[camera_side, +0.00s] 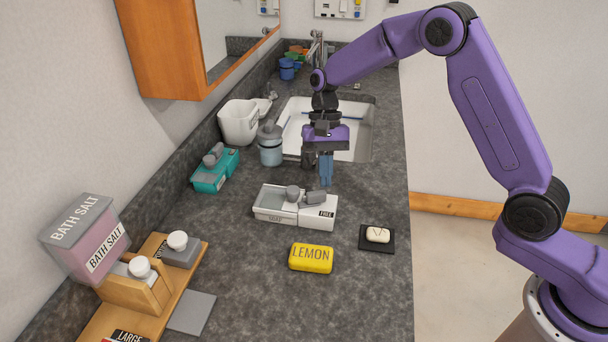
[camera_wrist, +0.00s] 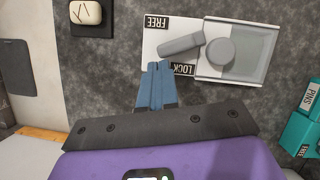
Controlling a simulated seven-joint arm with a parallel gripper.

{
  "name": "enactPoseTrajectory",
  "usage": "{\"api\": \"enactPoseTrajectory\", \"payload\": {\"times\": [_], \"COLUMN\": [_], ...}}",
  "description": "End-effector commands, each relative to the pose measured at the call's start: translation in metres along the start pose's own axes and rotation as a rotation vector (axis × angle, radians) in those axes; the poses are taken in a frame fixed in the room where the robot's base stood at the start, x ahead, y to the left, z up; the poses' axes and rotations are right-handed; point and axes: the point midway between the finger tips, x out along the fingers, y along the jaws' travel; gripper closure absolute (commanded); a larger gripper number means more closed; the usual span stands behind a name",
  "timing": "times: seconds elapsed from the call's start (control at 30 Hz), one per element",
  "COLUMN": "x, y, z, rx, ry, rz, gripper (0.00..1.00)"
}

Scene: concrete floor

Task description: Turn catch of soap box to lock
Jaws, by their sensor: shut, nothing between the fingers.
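The white soap box (camera_side: 266,203) with a "SOAP" label sits on the dark counter. It also shows in the wrist view (camera_wrist: 245,75). Its grey catch has a round knob (camera_wrist: 220,52) and a bar (camera_wrist: 181,44) pointing left in the wrist view, roughly between the "FREE" label (camera_wrist: 156,22) and the "LOCK" label (camera_wrist: 182,69). In the side view the bar (camera_side: 315,198) points right. My gripper (camera_side: 326,182) has its blue fingers together, pointing down, behind the box. In the wrist view its fingertips (camera_wrist: 158,66) appear beside the "LOCK" label, apart from the bar.
A teal box (camera_side: 212,180) and a blue-grey jar (camera_side: 270,152) stand behind left. A wooden stand (camera_side: 185,290) is at left. The sink (camera_side: 365,135) is behind.

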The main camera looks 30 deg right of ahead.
Motion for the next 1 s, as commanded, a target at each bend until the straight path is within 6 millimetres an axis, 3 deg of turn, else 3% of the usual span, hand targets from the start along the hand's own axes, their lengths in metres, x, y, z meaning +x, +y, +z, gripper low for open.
{"api": "enactPoseTrajectory", "payload": {"times": [0.27,1.0], "x": [0.002,0.008], "y": [0.005,-0.009], "z": [0.004,0.016], "rx": [0.140,0.128], "ry": [0.000,-0.005], "rz": [-0.054,-0.048], "gripper": [1.00,1.00]}}
